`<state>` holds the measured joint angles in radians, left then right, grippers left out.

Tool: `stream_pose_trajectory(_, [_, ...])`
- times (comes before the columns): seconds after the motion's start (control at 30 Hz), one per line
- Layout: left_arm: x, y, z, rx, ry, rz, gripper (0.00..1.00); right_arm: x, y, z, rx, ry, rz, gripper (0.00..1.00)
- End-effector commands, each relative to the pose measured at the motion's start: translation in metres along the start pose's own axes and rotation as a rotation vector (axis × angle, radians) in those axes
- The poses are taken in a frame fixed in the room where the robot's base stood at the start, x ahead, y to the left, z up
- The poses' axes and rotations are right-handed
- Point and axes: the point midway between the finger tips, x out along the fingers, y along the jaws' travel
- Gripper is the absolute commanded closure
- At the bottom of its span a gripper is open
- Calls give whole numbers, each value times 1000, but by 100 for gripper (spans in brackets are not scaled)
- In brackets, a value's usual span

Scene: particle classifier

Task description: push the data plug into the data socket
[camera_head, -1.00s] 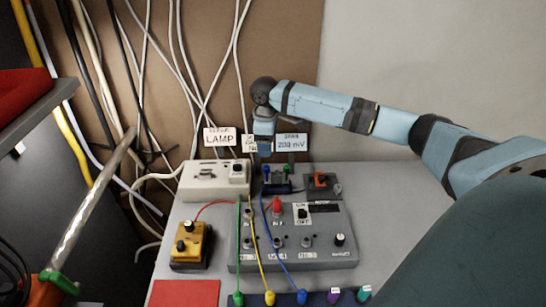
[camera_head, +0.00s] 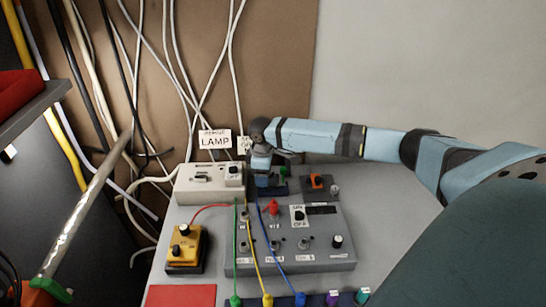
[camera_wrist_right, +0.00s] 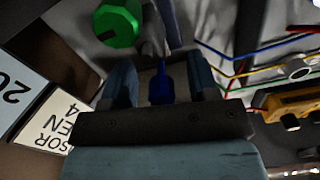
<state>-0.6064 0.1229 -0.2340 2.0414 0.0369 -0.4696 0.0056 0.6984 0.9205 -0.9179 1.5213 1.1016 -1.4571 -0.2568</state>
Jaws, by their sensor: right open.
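My right gripper (camera_head: 262,184) points down at the back of the bench, over a small dark box (camera_head: 278,191). In the right wrist view its two fingers (camera_wrist_right: 161,85) are apart, with a blue plug-like piece (camera_wrist_right: 160,88) between them; I cannot tell whether they touch it. A green knob-like piece (camera_wrist_right: 118,24) is beside the gripper there; it also shows in the head view (camera_head: 284,171). I cannot tell which piece is the data plug, and no data socket label is readable. My left gripper is not in view.
A grey device (camera_head: 290,250) with green, yellow and blue cables lies in front. A cream LAMP box (camera_head: 209,184) is to the left, a yellow box (camera_head: 184,247) nearer. A small grey block with an orange part (camera_head: 318,184) stands close right. Cables hang behind.

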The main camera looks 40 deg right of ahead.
Motion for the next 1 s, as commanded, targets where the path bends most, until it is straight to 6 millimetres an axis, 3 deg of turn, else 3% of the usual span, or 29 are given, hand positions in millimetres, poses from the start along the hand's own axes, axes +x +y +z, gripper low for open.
stream_pose_trajectory(0.07, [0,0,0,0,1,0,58,0,0,0,0,0,0,45])
stream_pose_trajectory(0.3, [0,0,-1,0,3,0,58,0,0,0,0,0,0,98])
stream_pose_trajectory(0.77, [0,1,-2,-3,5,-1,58,-5,-1,-1,-1,1,-3,100])
stream_pose_trajectory(0.87, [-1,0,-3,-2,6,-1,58,-17,-1,-1,-1,2,-3,100])
stream_pose_trajectory(1.0, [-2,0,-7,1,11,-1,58,-49,0,-1,0,4,0,100])
